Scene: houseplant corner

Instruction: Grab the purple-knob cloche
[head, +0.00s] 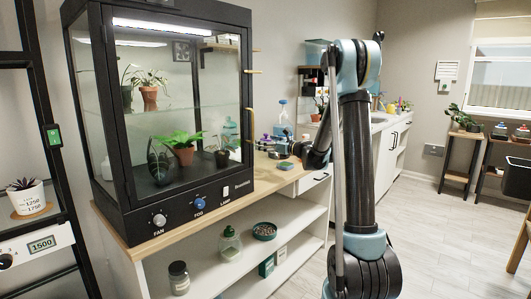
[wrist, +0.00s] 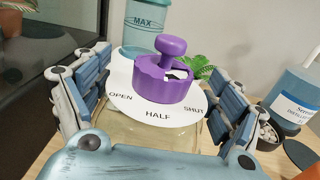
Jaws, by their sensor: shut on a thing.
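The purple-knob cloche shows in the wrist view, with its purple knob (wrist: 170,75) on a white disc marked OPEN, HALF and SHUT (wrist: 157,112) above a clear body (wrist: 150,135). My gripper (wrist: 158,100) has one finger pad on each side of the clear body and is shut on it. The knob stands upright between the fingers. The cloche's lower part is hidden by my gripper. In the head view, my gripper (head: 281,143) is small over the wooden counter beside the glass cabinet, and the purple knob (head: 265,137) is barely visible.
A black-framed glass plant cabinet (head: 122,231) stands left of my gripper. In the wrist view, a teal container marked MAX (wrist: 146,22) stands behind the cloche.

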